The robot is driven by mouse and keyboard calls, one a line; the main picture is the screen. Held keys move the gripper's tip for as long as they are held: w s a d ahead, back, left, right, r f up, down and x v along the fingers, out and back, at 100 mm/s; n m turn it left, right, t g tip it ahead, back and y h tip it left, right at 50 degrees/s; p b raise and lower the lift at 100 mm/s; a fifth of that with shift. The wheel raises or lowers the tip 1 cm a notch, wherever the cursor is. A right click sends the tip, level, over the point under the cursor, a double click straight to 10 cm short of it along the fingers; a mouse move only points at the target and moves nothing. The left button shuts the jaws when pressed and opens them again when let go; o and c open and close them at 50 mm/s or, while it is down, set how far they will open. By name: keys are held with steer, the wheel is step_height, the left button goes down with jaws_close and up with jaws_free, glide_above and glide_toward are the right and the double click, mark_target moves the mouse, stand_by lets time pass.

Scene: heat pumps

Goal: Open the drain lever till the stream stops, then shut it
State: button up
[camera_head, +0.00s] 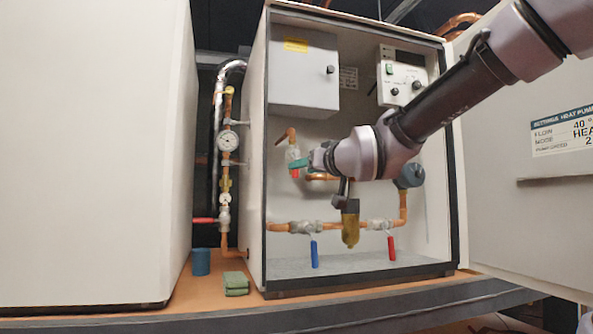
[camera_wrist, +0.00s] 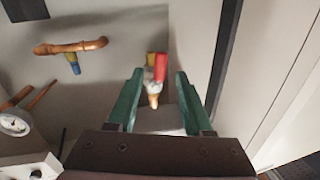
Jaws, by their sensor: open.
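A small valve (camera_head: 292,153) with a short copper spout above it stands at the left inside the open cabinet. A red lever (camera_head: 295,173) hangs at it, partly covered by my gripper (camera_head: 299,163). In the wrist view, the red lever (camera_wrist: 160,68) shows between the tips of the open green fingers of my gripper (camera_wrist: 160,73), with a pale fitting and copper end beside it. I cannot tell if it touches a finger. No label marks the drain lever, and I make out no stream of water.
A blue lever (camera_head: 314,253) and another red lever (camera_head: 391,247) hang from the lower pipe. A grey box (camera_head: 304,70) and a control panel (camera_head: 402,77) are above. Outside left are a gauge (camera_head: 228,141), a blue cup (camera_head: 201,262) and a green cloth (camera_head: 236,283).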

steer(key=shift+x, duration=2.4)
jaws_close()
steer(key=shift+s+a+r+m+t+h, duration=0.3)
steer(key=shift+a+r+m+t, duration=0.35)
steer(key=shift+m, duration=2.4)
steer(key=shift+s+a+r+m+t+h, duration=0.1)
steer(key=shift+a+r+m+t+h, duration=0.55)
steer(key=shift+m, duration=2.45)
steer(key=shift+s+a+r+m+t+h, duration=0.15)
steer(key=shift+a+r+m+t, duration=0.5)
steer(key=shift+m, duration=2.4)
steer(key=shift+d+r+g, duration=0.2)
steer(key=shift+g, duration=0.05)
